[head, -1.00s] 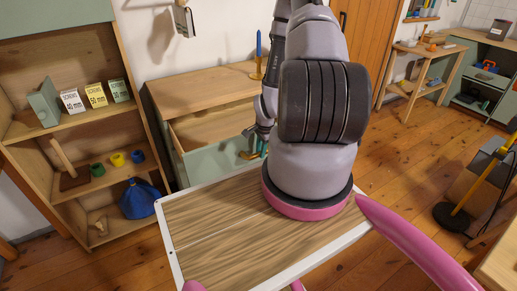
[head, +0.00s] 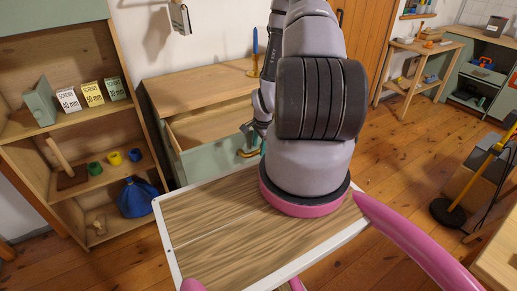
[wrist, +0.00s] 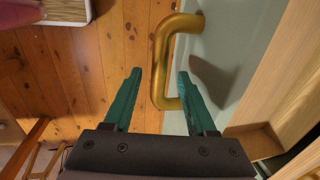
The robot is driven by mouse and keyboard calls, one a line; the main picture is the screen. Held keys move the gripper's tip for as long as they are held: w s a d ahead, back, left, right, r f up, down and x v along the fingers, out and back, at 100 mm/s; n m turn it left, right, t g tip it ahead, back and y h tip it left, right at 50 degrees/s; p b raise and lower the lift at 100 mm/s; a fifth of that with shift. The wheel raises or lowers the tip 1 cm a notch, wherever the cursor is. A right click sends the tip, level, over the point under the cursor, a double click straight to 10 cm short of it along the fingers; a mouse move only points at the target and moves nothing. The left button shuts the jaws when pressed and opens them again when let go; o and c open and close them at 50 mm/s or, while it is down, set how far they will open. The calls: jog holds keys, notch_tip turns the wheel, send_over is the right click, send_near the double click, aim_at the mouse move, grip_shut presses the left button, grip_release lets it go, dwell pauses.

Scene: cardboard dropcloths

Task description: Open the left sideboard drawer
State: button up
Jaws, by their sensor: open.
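The sideboard (head: 205,88) has a wooden top and pale green fronts. Its left drawer (head: 205,128) is pulled out, and its bare wooden inside shows in the head view. The drawer's green front and brass handle (wrist: 161,62) show in the wrist view. My gripper (wrist: 160,76) has two teal fingers. They are open, one on each side of the handle bar, with a clear gap on the left side. In the head view the handle (head: 248,154) shows beside my arm, which hides the right part of the sideboard.
An open shelf unit (head: 75,130) with boxes, cups and a blue bag stands left of the sideboard. A blue candle (head: 255,40) in a holder stands on the sideboard top. A workbench (head: 425,50) is at the back right. Wooden floor lies open between.

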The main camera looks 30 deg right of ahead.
notch_tip(320, 180, up, 9)
jog(key=s, duration=0.2)
jog(key=shift+r, duration=0.15)
dwell(0.4)
jog(key=w+a+r+n+t, duration=0.1)
jog(key=w+a+r+n, duration=0.2)
jog(key=r, duration=1.1)
jog(key=a+r+n+t, duration=0.2)
jog(key=a+r+n, duration=0.2)
jog(key=r, duration=0.9)
jog(key=s+a+r+n+t+y, duration=0.1)
jog(key=s+a+r+n, duration=0.2)
jog(key=s+r, duration=0.4)
jog(key=s+a+r+n+t+y, duration=0.1)
jog(key=s+a+r+n, duration=0.2)
jog(key=s+a+r, duration=0.3)
notch_tip(320, 180, up, 6)
jog(key=s, duration=0.2)
jog(key=shift+s, duration=0.3)
